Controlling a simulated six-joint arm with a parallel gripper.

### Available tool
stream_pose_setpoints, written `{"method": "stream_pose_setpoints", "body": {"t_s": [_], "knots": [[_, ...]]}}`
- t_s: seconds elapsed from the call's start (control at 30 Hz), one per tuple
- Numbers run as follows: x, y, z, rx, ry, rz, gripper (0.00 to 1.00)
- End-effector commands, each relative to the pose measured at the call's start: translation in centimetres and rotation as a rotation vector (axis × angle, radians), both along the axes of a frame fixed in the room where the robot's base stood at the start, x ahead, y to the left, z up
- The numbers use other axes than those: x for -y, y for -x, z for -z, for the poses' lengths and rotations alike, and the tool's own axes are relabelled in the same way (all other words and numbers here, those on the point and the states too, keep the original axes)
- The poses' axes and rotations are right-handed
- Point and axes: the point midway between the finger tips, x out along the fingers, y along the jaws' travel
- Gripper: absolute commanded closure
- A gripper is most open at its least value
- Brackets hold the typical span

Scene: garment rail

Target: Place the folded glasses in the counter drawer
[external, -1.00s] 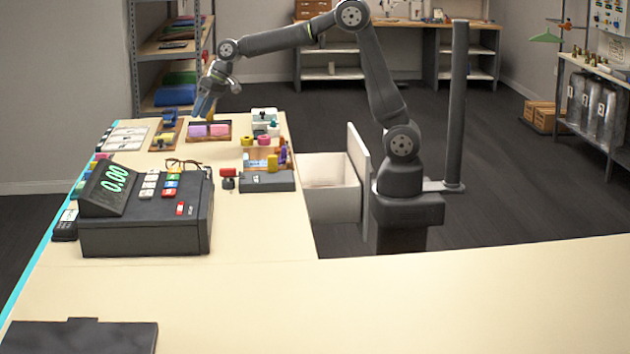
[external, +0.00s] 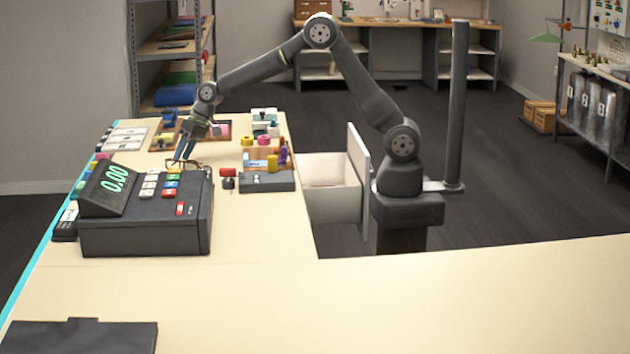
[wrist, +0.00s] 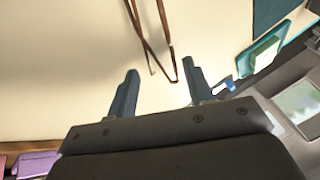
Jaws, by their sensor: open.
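The folded glasses, with thin brown frames, lie on the counter just behind the cash register; only a bit of them (external: 194,163) shows past the register in the external view. In the wrist view their brown temple arms (wrist: 150,38) stretch up from between and just beyond my fingertips. My gripper (external: 184,158) points down at the glasses and is open; in the wrist view its two blue fingers (wrist: 158,82) are apart with nothing between them. The counter drawer (external: 330,185) stands pulled out on the counter's right side, and its inside looks empty.
The cash register (external: 140,225) stands close in front of the glasses. A red-topped stamp (external: 228,173), a dark grey box (external: 267,183) and several small coloured items stand to the right. The front counter (external: 300,300) is largely bare.

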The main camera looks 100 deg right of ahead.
Motion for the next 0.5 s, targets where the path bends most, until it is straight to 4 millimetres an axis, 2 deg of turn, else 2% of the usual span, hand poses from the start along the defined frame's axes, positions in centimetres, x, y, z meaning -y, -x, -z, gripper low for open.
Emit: {"method": "stream_pose_setpoints", "body": {"t_s": [0.13, 0.5], "knots": [[-0.25, -0.78, 1.32, 0.001, 0.000, -0.001, 0.53], [-0.23, -0.80, 1.40, 0.001, 0.000, 0.000, 0.53]]}}
